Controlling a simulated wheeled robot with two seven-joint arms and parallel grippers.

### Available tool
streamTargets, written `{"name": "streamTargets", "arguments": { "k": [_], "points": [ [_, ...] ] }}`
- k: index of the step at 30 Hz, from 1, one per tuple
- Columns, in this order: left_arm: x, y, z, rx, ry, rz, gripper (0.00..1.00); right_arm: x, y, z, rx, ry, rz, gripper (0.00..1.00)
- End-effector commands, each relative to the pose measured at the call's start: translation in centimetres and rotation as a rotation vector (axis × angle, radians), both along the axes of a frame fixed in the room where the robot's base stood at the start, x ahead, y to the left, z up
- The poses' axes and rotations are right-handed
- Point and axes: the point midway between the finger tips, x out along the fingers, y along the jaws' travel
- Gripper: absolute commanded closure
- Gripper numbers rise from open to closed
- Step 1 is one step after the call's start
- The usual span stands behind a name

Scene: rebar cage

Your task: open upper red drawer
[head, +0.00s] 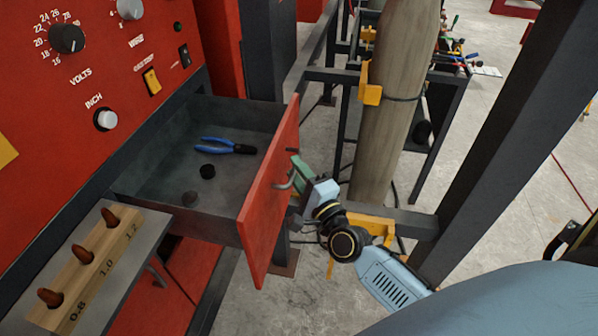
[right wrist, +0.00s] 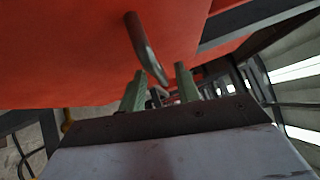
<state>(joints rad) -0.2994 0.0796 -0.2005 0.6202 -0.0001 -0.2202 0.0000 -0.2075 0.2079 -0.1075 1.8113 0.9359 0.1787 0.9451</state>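The upper red drawer (head: 266,195) stands pulled out of the red machine, its grey inside showing. Its metal handle (head: 284,181) is on the red front. My right gripper (head: 299,172) is at the handle, on the outer side of the drawer front. In the right wrist view, the two green fingers (right wrist: 160,88) are apart, and the curved handle (right wrist: 144,45) reaches down between them; I cannot tell whether they touch it. Blue-handled pliers (head: 222,145) and two small dark round pieces lie in the drawer. My left gripper is not in view.
A grey shelf with a wooden block (head: 95,262) holding copper-coloured tips juts out left of the drawer. A wooden post (head: 395,100) and dark steel frame stand behind my right arm. A dark beam (head: 500,140) slants at right. Bare concrete floor shows below.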

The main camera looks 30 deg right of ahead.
Motion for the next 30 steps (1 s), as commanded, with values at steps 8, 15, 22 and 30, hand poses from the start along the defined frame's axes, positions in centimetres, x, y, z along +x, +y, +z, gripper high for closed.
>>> {"name": "streamTargets", "arguments": {
  "k": [8,15,22,30],
  "points": [
    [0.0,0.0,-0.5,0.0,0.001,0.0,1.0,-2.6,-0.1,-0.6,-0.001,0.003,0.0,0.67],
    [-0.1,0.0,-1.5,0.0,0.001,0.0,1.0,-7.8,-0.2,-1.4,-0.002,0.005,0.001,0.67],
    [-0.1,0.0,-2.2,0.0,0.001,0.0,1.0,-11.6,-0.3,-1.8,-0.001,0.002,0.001,0.67],
    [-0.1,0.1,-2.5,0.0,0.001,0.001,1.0,-13.2,-0.4,-1.8,0.0,0.0,0.001,0.67]
  ]
}}
